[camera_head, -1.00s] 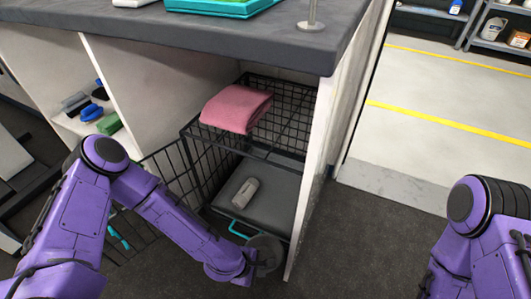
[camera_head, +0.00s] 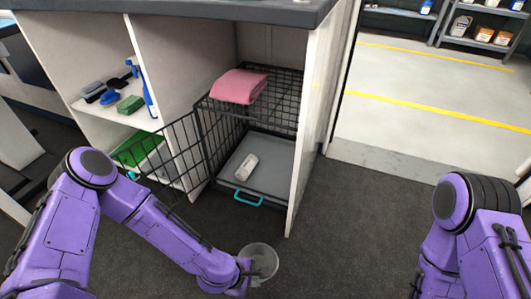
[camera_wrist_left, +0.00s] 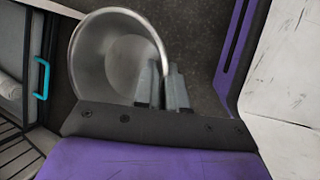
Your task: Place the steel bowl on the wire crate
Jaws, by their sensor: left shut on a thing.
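The steel bowl (camera_head: 264,261) is held out over the dark floor in front of the cabinet, low in the head view. My left gripper (camera_head: 246,272) is shut on its rim; the two fingers (camera_wrist_left: 160,86) pinch the wall in the left wrist view, where the round hollow of the bowl (camera_wrist_left: 115,60) looks empty. The black wire crate (camera_head: 283,98) stands inside the cabinet bay, beyond the bowl and apart from it. A folded pink towel (camera_head: 240,86) lies on its top, towards the left. My right gripper is out of view; only the right arm shows.
The crate's wire door (camera_head: 170,158) stands swung open to the left. Its grey tray (camera_head: 272,165) holds a small pale object (camera_head: 246,167). A white cabinet panel (camera_head: 308,130) bounds the crate on the right, with the counter (camera_head: 240,8) above. The floor ahead is free.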

